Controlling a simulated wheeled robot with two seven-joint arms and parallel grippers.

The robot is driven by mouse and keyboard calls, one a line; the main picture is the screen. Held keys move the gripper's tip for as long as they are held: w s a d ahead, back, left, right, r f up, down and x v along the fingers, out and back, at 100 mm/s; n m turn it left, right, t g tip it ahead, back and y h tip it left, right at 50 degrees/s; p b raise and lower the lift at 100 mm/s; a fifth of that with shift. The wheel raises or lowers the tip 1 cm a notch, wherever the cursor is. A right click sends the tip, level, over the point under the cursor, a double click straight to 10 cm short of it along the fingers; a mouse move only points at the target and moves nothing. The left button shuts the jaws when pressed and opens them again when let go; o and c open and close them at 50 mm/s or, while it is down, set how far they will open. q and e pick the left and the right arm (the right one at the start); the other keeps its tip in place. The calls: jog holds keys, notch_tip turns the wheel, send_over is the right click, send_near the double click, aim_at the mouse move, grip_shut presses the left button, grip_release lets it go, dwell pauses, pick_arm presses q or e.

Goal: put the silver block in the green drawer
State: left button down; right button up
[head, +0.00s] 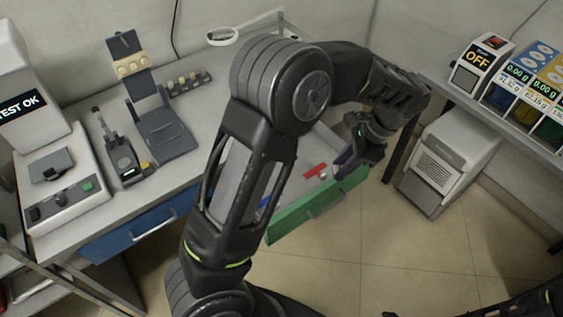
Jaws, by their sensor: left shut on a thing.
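The green drawer (292,216) is pulled out, and its green front with a handle faces the open floor. Inside it I see a red piece (315,171), part of a blue piece (265,202) and a dark purple shape at its right end. My left gripper (365,152) is above the right end of the drawer, pointing down. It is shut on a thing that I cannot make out. I cannot pick out the silver block; my left arm hides the middle of the bench.
The bench (190,118) carries a test machine (58,187), a dark fixture (160,130) and a magnifier (222,37). A blue drawer (130,232) is closed. A grey cabinet (450,160) stands to the right. A box marked OFF (482,62) and colored bins sit on the right bench.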

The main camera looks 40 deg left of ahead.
pick_arm(q)
jog(key=w+a+f+m+t+b, duration=0.2)
jog(key=a+f+m+b, duration=0.3)
jog(key=a+b, duration=0.6)
jog(key=w+a+f+m+t+b, duration=0.1)
jog(key=a+f+m+b, duration=0.4)
jog(key=a+b, duration=0.6)
jog(key=a+f+t, duration=0.1)
jog(key=a, duration=0.2)
jog(key=shift+w+f+y, duration=0.3)
jog(key=shift+w, duration=0.05)
jog(key=shift+f, duration=0.1)
notch_tip(320, 180, down, 14)
jog(key=b, duration=0.3)
